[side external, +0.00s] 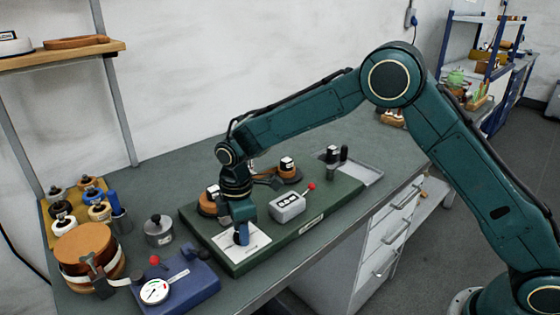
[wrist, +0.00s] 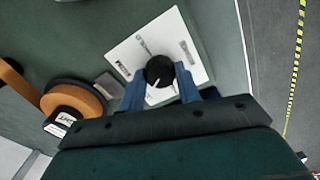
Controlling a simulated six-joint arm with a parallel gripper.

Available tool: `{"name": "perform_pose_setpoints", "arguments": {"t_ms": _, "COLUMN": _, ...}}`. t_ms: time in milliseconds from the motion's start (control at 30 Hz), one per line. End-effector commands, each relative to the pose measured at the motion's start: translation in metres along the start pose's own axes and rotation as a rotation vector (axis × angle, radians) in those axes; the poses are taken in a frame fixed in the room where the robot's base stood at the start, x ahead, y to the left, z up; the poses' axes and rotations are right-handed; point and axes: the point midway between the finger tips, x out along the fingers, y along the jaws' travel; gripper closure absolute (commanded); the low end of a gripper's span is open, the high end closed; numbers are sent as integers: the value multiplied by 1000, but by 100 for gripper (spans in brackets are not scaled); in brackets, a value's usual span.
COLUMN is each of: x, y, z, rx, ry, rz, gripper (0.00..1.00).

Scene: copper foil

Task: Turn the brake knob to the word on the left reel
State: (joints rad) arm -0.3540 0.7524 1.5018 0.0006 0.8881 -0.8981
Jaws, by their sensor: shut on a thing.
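The black brake knob (wrist: 160,69) stands on a white plate (wrist: 150,35) with several small printed words around it, too small to read surely. A white pointer mark shows on the knob's near side in the wrist view. My gripper (wrist: 160,78) is shut on the knob, one blue finger on each side. In the side view my gripper (side external: 241,236) is down at the white plate (side external: 262,240) and hides the knob. The left reel (side external: 207,204) is orange-brown with a labelled block; it also shows in the wrist view (wrist: 82,99), its word not clearly legible.
The plate and reels are on a green board (side external: 325,207). A grey counter box (side external: 288,206) with a red-tipped lever stands right of my gripper. A second reel (side external: 289,174) is behind it. A blue gauge box (side external: 180,285) and a large copper roll (side external: 88,250) stand at left.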

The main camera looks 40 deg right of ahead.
Motion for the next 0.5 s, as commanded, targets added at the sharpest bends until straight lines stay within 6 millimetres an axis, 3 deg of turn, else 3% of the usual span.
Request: {"name": "perform_pose_setpoints", "arguments": {"t_ms": 500, "x": -1, "y": 1, "z": -2, "rx": -60, "ry": 5, "rz": 5, "gripper": 90}}
